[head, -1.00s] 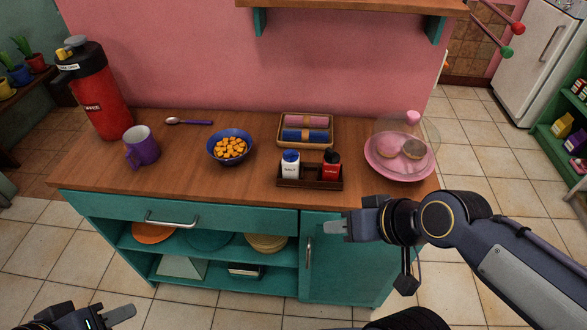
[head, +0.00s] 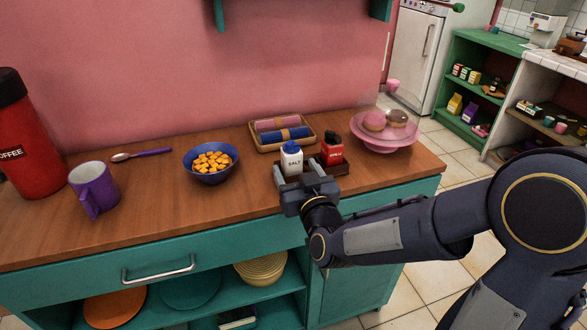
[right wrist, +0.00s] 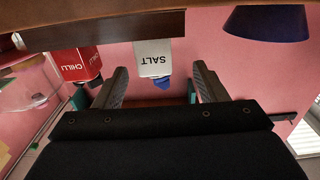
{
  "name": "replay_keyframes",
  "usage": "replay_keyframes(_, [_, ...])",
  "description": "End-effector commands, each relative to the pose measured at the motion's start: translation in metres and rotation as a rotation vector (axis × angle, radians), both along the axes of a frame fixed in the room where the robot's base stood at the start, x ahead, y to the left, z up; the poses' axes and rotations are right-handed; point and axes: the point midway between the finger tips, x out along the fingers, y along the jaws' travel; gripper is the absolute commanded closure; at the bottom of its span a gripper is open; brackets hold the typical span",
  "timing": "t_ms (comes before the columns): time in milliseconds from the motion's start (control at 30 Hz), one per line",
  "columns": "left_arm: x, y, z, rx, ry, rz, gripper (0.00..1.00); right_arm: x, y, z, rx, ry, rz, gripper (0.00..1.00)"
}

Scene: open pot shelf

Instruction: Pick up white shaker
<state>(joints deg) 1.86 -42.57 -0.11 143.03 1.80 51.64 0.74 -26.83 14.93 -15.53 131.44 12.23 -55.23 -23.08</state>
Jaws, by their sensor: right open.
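The white shaker (head: 291,163), labelled SALT with a blue cap, stands upright in a dark wooden caddy (head: 316,170) on the counter. A red chilli shaker (head: 332,151) with a black cap stands to its right. My right gripper (head: 305,179) is open at the near side of the caddy, just in front of the white shaker. The right wrist view is upside down; the white shaker (right wrist: 153,57) shows there beyond and between the two open fingers, with the red shaker (right wrist: 75,65) outside them. My left gripper is out of view.
Behind the caddy is a basket (head: 258,145) of rolled napkins. A blue bowl (head: 211,174) of orange cubes is to the left, a pink stand (head: 383,137) with doughnuts to the right.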

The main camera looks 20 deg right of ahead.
Motion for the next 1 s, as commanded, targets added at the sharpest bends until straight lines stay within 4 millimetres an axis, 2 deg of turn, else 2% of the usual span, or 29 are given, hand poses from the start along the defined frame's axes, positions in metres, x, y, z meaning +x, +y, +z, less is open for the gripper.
replay_keyframes(400, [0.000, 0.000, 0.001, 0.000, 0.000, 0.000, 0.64, 0.055, -0.006, -0.005, -0.001, 0.002, 0.000, 0.35])
replay_keyframes(700, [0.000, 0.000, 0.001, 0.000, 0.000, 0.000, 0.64, 0.062, -0.006, -0.005, 0.001, 0.002, 0.001, 0.35])
replay_keyframes(767, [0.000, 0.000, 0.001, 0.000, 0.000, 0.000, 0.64, 0.062, -0.006, -0.005, 0.001, 0.002, 0.001, 0.40])
replay_keyframes(1000, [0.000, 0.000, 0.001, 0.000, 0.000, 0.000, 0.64, 0.061, -0.006, -0.005, 0.001, 0.002, 0.001, 0.71])
